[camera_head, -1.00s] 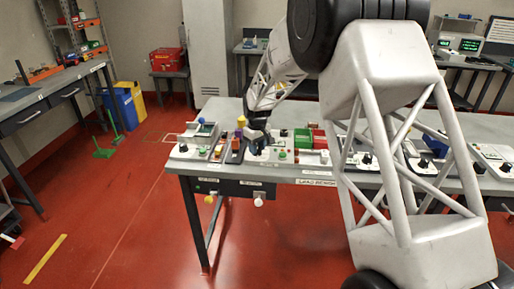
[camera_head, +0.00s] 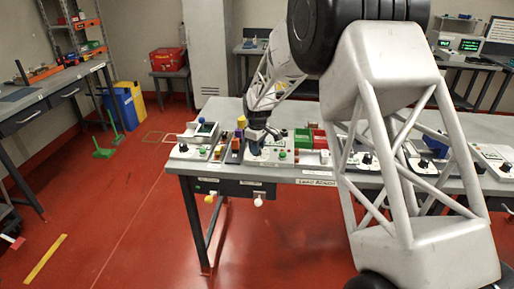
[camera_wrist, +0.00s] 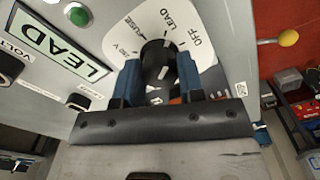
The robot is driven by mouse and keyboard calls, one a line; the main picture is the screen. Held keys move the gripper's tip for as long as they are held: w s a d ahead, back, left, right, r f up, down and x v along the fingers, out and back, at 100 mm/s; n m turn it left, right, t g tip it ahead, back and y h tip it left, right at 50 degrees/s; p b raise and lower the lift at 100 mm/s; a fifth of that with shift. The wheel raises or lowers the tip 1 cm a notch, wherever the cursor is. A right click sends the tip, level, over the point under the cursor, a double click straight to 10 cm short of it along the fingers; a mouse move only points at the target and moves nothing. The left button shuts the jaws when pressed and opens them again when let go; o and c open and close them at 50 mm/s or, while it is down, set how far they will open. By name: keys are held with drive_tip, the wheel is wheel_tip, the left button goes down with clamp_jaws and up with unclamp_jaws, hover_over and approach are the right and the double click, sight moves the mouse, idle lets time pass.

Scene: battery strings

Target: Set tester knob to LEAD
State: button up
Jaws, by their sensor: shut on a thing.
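The tester knob (camera_wrist: 155,60) is black and round, on a white dial (camera_wrist: 185,22) marked LEAD, OFF, FUSE and another label partly hidden. My gripper (camera_wrist: 157,72) has its blue fingers on either side of the knob, shut on it. White marks show near the knob, but I cannot tell exactly which label its pointer faces. A pale green panel (camera_wrist: 62,47) beside the dial reads LEAD. In the head view my gripper (camera_head: 257,138) is low over the left part of the bench, hiding the knob.
A green button (camera_wrist: 78,15) and black sockets lie left of the dial in the wrist view.

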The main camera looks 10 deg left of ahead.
drive_tip(key=shift+n, duration=0.9)
drive_tip(key=o, duration=0.8)
drive_tip(key=shift+c, duration=0.2)
drive_tip(key=shift+r, duration=0.15)
drive_tip(key=shift+r, duration=1.6)
